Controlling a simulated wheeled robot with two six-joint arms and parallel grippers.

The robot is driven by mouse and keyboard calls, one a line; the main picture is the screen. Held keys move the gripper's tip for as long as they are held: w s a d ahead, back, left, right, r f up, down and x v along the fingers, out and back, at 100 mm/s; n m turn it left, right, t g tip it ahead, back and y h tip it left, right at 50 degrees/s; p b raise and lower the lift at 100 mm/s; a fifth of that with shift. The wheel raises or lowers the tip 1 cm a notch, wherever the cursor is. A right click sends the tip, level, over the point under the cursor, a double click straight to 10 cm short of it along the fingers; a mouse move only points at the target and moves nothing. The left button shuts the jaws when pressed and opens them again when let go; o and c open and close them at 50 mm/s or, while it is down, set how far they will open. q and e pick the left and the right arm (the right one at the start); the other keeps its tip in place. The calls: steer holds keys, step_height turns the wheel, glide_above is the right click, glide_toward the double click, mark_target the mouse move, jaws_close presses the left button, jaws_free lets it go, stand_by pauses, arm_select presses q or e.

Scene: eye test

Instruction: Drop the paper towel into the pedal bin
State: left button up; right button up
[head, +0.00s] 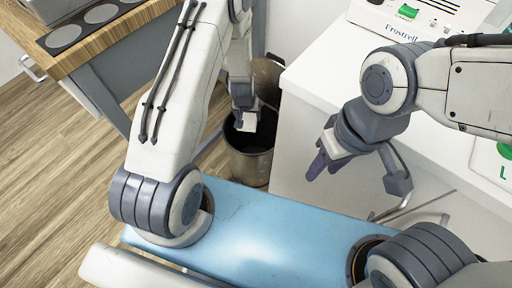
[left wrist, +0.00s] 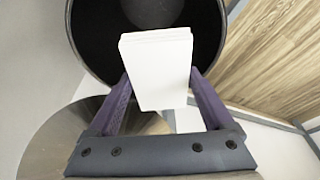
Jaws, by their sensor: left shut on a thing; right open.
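The folded white paper towel (left wrist: 157,68) is between the fingers of my left gripper (left wrist: 155,100), which is shut on it. In the head view, my left gripper (head: 245,118) holds the paper towel (head: 246,122) at the mouth of the pedal bin. The pedal bin (head: 251,163) is a metal cylinder on the floor with its lid (head: 266,75) raised and a dark inside. In the left wrist view, the dark bin opening (left wrist: 95,35) lies behind the towel. My right gripper (head: 345,165) is open and empty, in front of the white cabinet, with purple fingers.
A white cabinet (head: 310,110) stands right of the bin, with a labelled device (head: 405,15) on top. A wood-topped table (head: 110,35) with round grey discs is at the upper left. Wooden floor (head: 50,170) is clear at the left.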

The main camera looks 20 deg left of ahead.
arm_select(q)
step_height(320, 180, down, 6)
steer(key=b, duration=0.5)
steer(key=shift+r, duration=0.15)
steer(key=o, duration=1.3)
steer(key=shift+r, duration=0.1)
steer(key=p+v, duration=0.3)
steer(key=v, duration=0.7)
steer(key=shift+r+p, duration=0.15)
steer(key=shift+p, duration=0.25)
